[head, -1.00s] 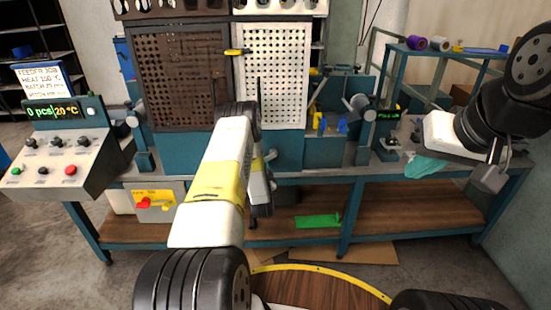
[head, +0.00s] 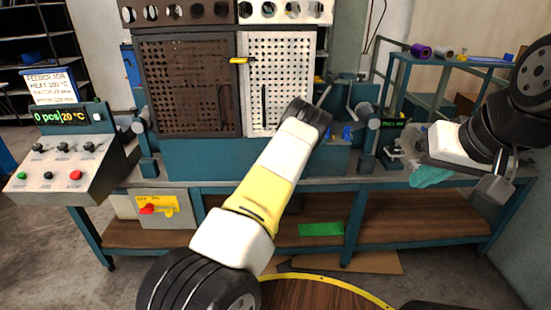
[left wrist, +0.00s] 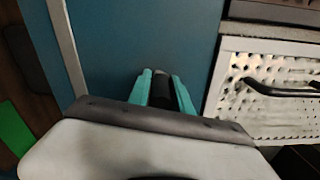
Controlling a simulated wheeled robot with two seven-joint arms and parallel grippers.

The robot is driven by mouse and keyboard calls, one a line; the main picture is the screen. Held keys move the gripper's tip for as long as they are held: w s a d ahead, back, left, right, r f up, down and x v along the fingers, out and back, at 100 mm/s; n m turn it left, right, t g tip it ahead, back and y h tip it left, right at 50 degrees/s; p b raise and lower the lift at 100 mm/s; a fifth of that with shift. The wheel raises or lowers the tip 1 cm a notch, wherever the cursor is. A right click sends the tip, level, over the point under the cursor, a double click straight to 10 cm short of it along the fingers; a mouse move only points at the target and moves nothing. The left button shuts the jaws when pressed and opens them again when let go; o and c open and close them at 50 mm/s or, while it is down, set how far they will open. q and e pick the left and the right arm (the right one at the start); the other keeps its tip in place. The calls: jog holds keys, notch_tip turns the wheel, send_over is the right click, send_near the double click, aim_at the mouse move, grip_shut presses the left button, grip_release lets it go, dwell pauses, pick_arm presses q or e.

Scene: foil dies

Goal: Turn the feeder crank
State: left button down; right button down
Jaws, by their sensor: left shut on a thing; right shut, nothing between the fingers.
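My left gripper (left wrist: 161,76) shows in the left wrist view with its teal fingers shut on a dark cylindrical grip (left wrist: 160,94), which looks like the feeder crank's handle. In the head view my left forearm and wrist cover this gripper and most of what it holds. A thin grey rod (head: 325,94) sticks out just above the wrist; I cannot tell whether it is part of the crank. My right gripper (head: 431,177), with teal fingers, is shut and empty in front of the bench's right part, well away from the left one.
A brown perforated panel (head: 185,85) and a white one (head: 275,70) stand behind my left arm. The white panel's dark handle (left wrist: 280,89) is close to the left gripper. A control box (head: 70,165) reading "0 pcs 20 °C" stands left. A grey cylinder (head: 367,115) is right of my wrist.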

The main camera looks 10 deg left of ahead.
pick_arm(q)
jog(key=shift+w+d+r+m, duration=0.15)
jog(key=shift+d+r+m, duration=0.35)
jog(key=shift+m, duration=0.7)
jog(key=shift+w+d+r+m, duration=0.15)
jog(key=shift+d+r+m, duration=0.3)
jog(key=shift+m, duration=0.75)
jog(key=shift+w+d+r+m, duration=0.15)
jog(key=shift+d+r+m, duration=0.15)
jog(key=shift+r+m, duration=0.65)
jog(key=shift+d+f+m, duration=0.1)
jog(key=shift+f+m, duration=0.2)
jog(key=shift+m, duration=0.15)
jog(key=c, duration=1.3)
grip_release()
jog(key=shift+d, duration=0.1)
jog(key=shift+o, duration=0.2)
jog(key=shift+f, duration=0.15)
jog(key=shift+s, duration=0.2)
jog(key=v, duration=0.7)
jog(key=shift+s, duration=0.3)
